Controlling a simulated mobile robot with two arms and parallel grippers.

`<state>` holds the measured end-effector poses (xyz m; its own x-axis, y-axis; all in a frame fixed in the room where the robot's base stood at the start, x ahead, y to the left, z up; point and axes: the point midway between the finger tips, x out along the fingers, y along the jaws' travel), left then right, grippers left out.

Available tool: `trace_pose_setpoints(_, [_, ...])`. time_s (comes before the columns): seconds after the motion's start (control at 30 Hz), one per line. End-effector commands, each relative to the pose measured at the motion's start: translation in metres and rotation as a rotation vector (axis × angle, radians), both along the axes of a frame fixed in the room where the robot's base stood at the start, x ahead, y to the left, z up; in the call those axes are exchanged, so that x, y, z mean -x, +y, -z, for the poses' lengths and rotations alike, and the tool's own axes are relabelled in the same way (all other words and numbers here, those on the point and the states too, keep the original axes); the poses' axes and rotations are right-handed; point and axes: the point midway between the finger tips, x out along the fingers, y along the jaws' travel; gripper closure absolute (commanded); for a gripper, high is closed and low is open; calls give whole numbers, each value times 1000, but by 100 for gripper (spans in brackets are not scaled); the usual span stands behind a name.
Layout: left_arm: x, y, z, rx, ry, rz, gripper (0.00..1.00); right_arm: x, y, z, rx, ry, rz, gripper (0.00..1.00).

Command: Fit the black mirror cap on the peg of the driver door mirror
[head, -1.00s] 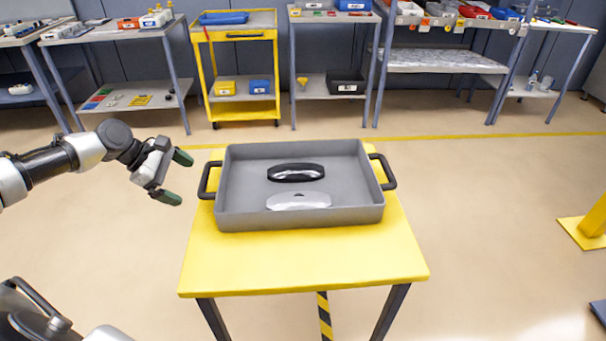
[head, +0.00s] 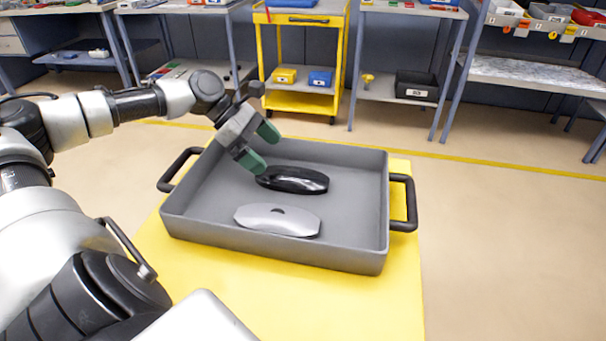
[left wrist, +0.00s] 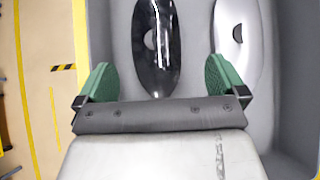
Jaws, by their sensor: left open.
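The black mirror cap (head: 293,180) lies in the grey tray, toward its far side. It is glossy and elongated, and it also shows in the left wrist view (left wrist: 157,50) ahead of my fingers. A silver cap (head: 277,220) lies nearer the front of the tray and shows at right in the left wrist view (left wrist: 236,45). My left gripper (head: 262,147) is open and empty, its green fingertips just above and left of the black cap. In the left wrist view the fingers (left wrist: 160,80) stand apart, with the black cap's near end between them. The door mirror and peg are not in view. My right gripper is not in view.
The grey tray (head: 205,222) has raised walls and black side handles, and stands on a yellow table (head: 270,290). Beyond are a yellow cart (head: 300,100) and shelves with bins. Floor to the right (head: 500,230) is clear.

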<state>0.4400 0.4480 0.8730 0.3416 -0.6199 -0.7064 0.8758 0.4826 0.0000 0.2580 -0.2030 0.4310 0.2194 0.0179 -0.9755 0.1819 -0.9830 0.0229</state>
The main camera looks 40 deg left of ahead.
Motion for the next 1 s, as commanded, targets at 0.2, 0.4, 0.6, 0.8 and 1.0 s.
trace_pose_setpoints(0.2, [-10,-18,21,3,-1,2,0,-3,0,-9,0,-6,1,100])
trace_pose_setpoints(0.4, [-17,-27,33,3,-3,2,0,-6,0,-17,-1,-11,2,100])
trace_pose_setpoints(0.6, [-30,-43,53,2,-3,1,0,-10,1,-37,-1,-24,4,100])
trace_pose_setpoints(0.8, [-33,-50,61,-2,-1,1,0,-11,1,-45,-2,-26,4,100])
trace_pose_setpoints(1.0, [-32,-50,62,-1,2,3,7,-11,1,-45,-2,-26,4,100])
